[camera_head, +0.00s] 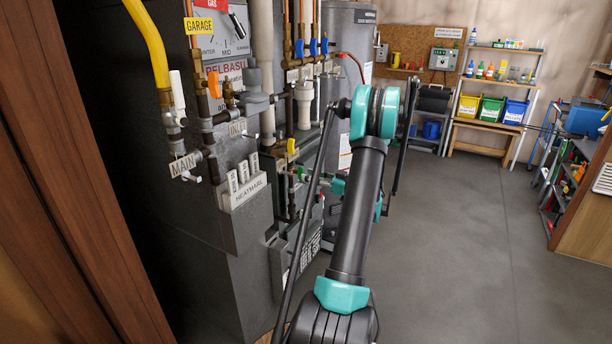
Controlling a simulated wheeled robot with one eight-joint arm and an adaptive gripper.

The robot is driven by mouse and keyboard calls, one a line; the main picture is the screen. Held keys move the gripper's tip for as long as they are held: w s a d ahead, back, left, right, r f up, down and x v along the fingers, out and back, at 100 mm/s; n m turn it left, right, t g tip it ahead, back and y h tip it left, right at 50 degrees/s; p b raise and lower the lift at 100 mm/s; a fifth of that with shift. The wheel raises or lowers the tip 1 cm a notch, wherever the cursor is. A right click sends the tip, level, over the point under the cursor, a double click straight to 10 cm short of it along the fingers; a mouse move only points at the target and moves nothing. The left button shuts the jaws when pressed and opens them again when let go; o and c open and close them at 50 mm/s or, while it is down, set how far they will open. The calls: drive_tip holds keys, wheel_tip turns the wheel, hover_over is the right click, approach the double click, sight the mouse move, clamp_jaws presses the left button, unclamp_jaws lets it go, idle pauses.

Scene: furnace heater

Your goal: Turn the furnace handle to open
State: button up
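The furnace (215,235) is a tall dark grey cabinet at the left, with pipes, valves and labels on its front. Several handles show on it: a black lever with a red part (238,24) on the gas dial panel, an orange handle (215,83), a white handle (177,92) above the MAIN label and a yellow handle (292,147). I cannot tell which one the task means. My arm rises from the bottom middle and bends at a teal elbow. Teal parts near my gripper (335,186) show behind the arm, close to the lower pipes. Its fingers are not clear.
A grey tank (352,45) stands behind the pipes. A brown wooden edge (75,170) lines the far left. Shelves with blue, green and yellow bins (492,110) stand at the back. A cluttered workbench (588,190) is at the right. The grey floor (460,240) between is clear.

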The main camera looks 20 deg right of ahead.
drive_tip(key=v, duration=0.9)
drive_tip(key=shift+d, duration=0.1)
drive_tip(key=s+a+m+g+h, duration=0.2)
drive_tip(key=s+a+g, duration=0.15)
drive_tip(key=a, duration=0.75)
drive_tip(key=s+a+m+g+h, duration=0.15)
drive_tip(key=a+g, duration=0.25)
drive_tip(key=a, duration=0.8)
drive_tip(key=s+a+f+m+h, duration=0.1)
drive_tip(key=s+a+f+h, duration=0.1)
drive_tip(key=s, duration=0.5)
drive_tip(key=s+a+f+m+g+h, duration=0.1)
drive_tip(key=s+a+f+m+h, duration=0.1)
drive_tip(key=s, duration=0.6)
drive_tip(key=s+a+f+m+g+h, duration=0.1)
drive_tip(key=s+a+f+h, duration=0.1)
drive_tip(key=s, duration=0.5)
drive_tip(key=shift+s+f+h, duration=0.15)
drive_tip(key=shift+s+h, duration=0.2)
drive_tip(key=shift+h, duration=0.4)
drive_tip(key=shift+a+g, duration=0.1)
drive_tip(key=shift+g, duration=0.15)
